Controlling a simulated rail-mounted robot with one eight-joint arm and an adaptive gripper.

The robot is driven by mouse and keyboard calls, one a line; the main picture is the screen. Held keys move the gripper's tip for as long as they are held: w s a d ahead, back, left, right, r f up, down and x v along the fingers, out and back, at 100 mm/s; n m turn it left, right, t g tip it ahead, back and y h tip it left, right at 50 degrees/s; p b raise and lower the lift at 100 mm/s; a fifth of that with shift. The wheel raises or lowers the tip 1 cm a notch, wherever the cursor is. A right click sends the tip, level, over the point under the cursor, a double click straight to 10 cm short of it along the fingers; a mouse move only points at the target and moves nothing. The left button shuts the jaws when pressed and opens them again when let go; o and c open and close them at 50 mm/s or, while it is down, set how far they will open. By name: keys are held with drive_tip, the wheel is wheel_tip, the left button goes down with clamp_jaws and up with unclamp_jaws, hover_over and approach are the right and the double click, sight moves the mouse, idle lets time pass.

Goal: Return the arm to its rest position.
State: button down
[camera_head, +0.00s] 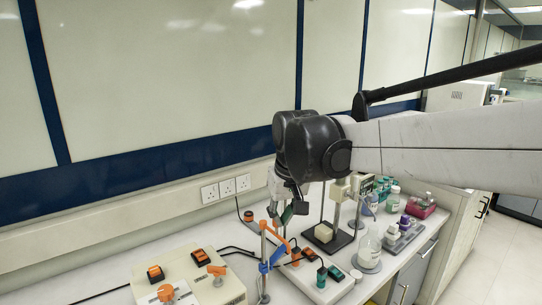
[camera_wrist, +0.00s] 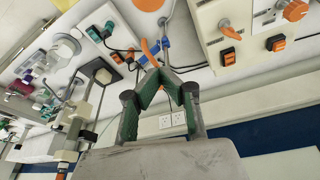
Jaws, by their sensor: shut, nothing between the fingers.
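My gripper (camera_head: 283,214) hangs at the end of my arm above the bench, near the middle of the head view. In the wrist view my gripper (camera_wrist: 160,76) shows two dark fingers with green pads, their tips close together. It is shut and holds nothing. My arm reaches in from the right edge of the head view. Behind the fingertips in the wrist view is a stand with a blue clamp (camera_wrist: 153,64) and an orange part. I cannot tell the gap between the fingertips and this stand.
A cream box (camera_head: 206,280) with orange switches stands at the front left. A black-based stand (camera_head: 342,240), a flask (camera_head: 370,250), a grey tray (camera_head: 405,235) with bottles and a pink rack (camera_head: 421,208) stand to the right. Wall sockets (camera_head: 226,188) are behind.

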drive_tip(key=s+d+f+m+t+b, duration=0.1)
drive_tip(key=s+d+f, duration=0.2)
drive_tip(key=s+d, duration=0.2)
drive_tip(key=s+d+f+m+t, duration=0.1)
drive_tip(key=s+d+f, duration=0.2)
drive_tip(key=s+d, duration=0.3)
drive_tip(key=s+d+f+m+t+h+b, duration=0.1)
drive_tip(key=s+d+f+m+t, duration=0.1)
drive_tip(key=s+d, duration=0.4)
drive_tip(key=s+f, duration=0.1)
drive_tip(key=s, duration=0.3)
drive_tip(key=shift+s+d+f+b, duration=0.2)
drive_tip(key=shift+s+b, duration=0.1)
drive_tip(key=shift+b, duration=0.05)
